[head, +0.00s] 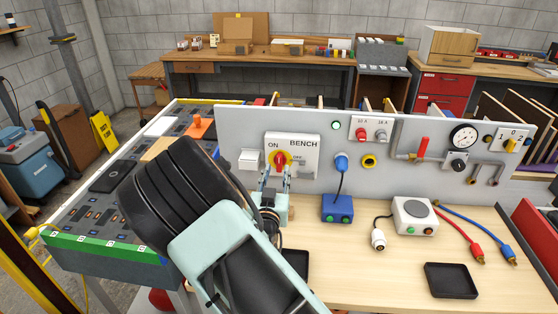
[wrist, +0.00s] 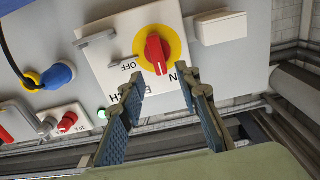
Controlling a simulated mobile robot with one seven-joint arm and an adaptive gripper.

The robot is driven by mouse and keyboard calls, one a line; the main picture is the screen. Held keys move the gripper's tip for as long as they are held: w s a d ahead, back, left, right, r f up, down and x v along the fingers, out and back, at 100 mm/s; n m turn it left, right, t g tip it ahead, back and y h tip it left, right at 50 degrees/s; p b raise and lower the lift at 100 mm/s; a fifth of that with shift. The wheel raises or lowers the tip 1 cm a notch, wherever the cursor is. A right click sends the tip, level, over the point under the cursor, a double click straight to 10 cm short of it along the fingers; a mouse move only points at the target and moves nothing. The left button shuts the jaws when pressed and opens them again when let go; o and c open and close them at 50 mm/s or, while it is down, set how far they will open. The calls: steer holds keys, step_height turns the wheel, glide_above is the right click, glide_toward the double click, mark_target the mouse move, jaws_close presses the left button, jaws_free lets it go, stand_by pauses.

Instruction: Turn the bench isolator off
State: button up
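The bench isolator (head: 306,165) is a pale plate on the upright panel, lettered BENCH, ON and OFF. Its red handle on a yellow disc (head: 281,160) stands roughly upright along the plate. In the wrist view the plate (wrist: 110,55) appears upside down, with the red handle (wrist: 155,54) above the gap between my fingers. My gripper (head: 277,172) is open and empty, just in front of and slightly below the handle in the head view. In the wrist view my gripper (wrist: 161,78) has its blue-padded fingers apart, with nothing between them. I cannot tell the exact distance to the handle.
A white box (head: 249,159) juts out left of the isolator. A blue plug (head: 341,162) with a cable sits to its right. A green lamp (head: 336,125) is lit above.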

mark_target(279, 161)
steer(key=w+p, duration=0.1)
steer(key=w, duration=0.4)
steer(key=shift+w+d, duration=0.1)
steer(key=shift+w, duration=0.25)
steer(key=shift+c, duration=0.2)
jaws_close()
